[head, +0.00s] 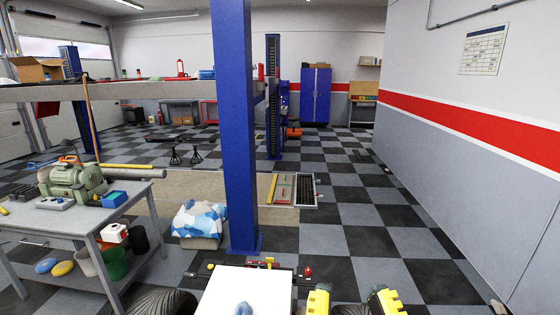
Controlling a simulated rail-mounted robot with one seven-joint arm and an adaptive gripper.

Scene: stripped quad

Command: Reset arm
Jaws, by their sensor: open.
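My gripper (352,303) appears at the bottom edge, right of centre, as two yellow fingertips set well apart. It is open, and nothing shows between the tips except a dark tyre beyond and below. The rest of my arm is out of view. A white flat-topped block (246,287) with a blue rounded item (243,308) on it lies left of the gripper. A black tyre (163,303) shows at the bottom left of the block.
A blue post (238,130) stands ahead. A grey workbench (75,215) with a green grinder (72,181) is at the left. A grey wall with a red stripe (460,112) bounds the right. The checkered floor (370,215) between post and wall is mostly clear.

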